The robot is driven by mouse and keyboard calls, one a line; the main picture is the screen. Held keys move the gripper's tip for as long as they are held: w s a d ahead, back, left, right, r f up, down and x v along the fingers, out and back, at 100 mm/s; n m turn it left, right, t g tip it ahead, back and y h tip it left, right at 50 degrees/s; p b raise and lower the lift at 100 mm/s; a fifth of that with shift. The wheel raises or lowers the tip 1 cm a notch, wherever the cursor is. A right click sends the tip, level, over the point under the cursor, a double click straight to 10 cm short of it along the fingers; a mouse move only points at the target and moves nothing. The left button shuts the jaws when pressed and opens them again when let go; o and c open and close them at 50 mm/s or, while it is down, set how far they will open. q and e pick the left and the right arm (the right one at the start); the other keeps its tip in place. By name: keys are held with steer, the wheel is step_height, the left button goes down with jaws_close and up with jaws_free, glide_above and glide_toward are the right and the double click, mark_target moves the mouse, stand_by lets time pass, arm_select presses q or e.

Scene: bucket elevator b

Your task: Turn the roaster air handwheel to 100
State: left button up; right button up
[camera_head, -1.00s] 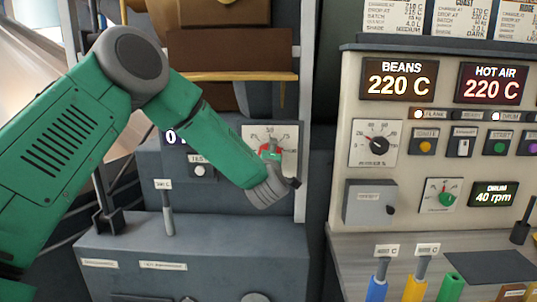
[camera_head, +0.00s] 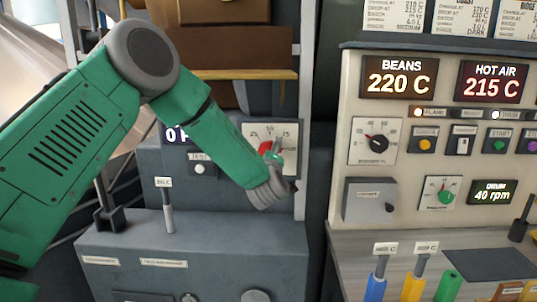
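A white square dial plate (camera_head: 288,133) with 25, 50 and 75 marks is on the left grey housing. A red knob or wheel (camera_head: 266,148) with a green part sits at its centre; I cannot read a label naming it the roaster air handwheel. My green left arm reaches in from the left, and its grey gripper end (camera_head: 268,192) is just below the red part, overlapping the dial's lower side. The fingers are mostly hidden, so I cannot tell whether they are open, shut or touching the wheel. My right gripper is not in view.
The cream control panel (camera_head: 345,110) at right shows BEANS 220 C, HOT AIR 215 C and drum 40 rpm. It carries a black-knob dial (camera_head: 378,142) and a green-knob dial (camera_head: 444,192). An upright lever (camera_head: 168,210) stands on the grey housing below my arm.

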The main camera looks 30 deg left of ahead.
arm_select(q)
steer(key=shift+w, duration=0.15)
steer(key=shift+s+d+r, duration=0.1)
steer(key=shift+s+d, duration=0.05)
steer(key=shift+s, duration=0.05)
steer(key=v, duration=1.1)
steer(key=shift+d+f, duration=0.2)
steer(key=shift+f, duration=0.05)
steer(key=shift+s, duration=0.15)
steer(key=s+d+f+m+g+h+b, duration=0.15)
steer(key=s+f+m, duration=0.25)
steer(key=f, duration=0.5)
steer(key=s+d+f+m+g+h+b, duration=0.1)
steer(key=s+d+f+m+g+h, duration=0.15)
steer(key=f, duration=0.75)
steer(key=s+d+f+m+g+h+b, duration=0.1)
steer(key=s+d+f+m+h+b, duration=0.15)
steer(key=s+f+m, duration=0.45)
steer(key=s+d+f+m+g+h+b, duration=0.1)
steer(key=s+f+m+g, duration=0.2)
steer(key=s+f, duration=0.6)
steer(key=s+f+m+g+h+b, duration=0.1)
steer(key=s+f+m+g+h, duration=0.1)
steer(key=s+f+g, duration=0.4)
steer(key=s+f+m, duration=0.1)
steer(key=s+f, duration=0.3)
steer(key=s, duration=0.6)
steer(key=shift+d, duration=0.4)
